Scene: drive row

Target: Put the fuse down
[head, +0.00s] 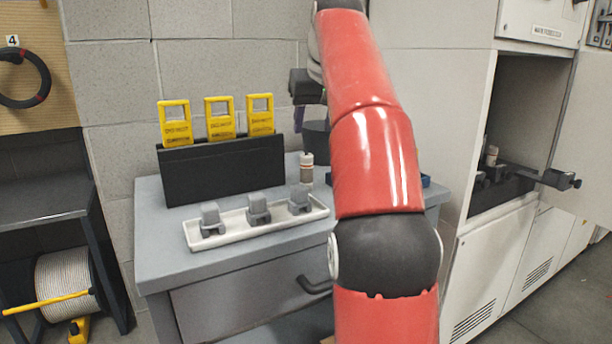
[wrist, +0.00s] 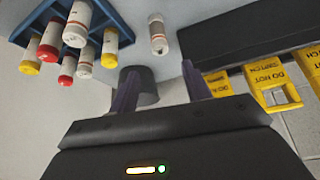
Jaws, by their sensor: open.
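A single grey-and-white fuse (head: 306,170) stands upright on the grey bench top, beside the right end of the black holder. It also shows in the wrist view (wrist: 158,36), beyond my fingertips and apart from them. My gripper (wrist: 161,72) is open, with nothing between its two purple fingers. In the head view the gripper is above the back of the bench, partly hidden behind my red arm.
A dark round container (wrist: 147,84) stands close by. The black holder (head: 222,170) carries three yellow tags. A white tray (head: 262,229) holds three grey pieces. An open cabinet (head: 508,110) is at right.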

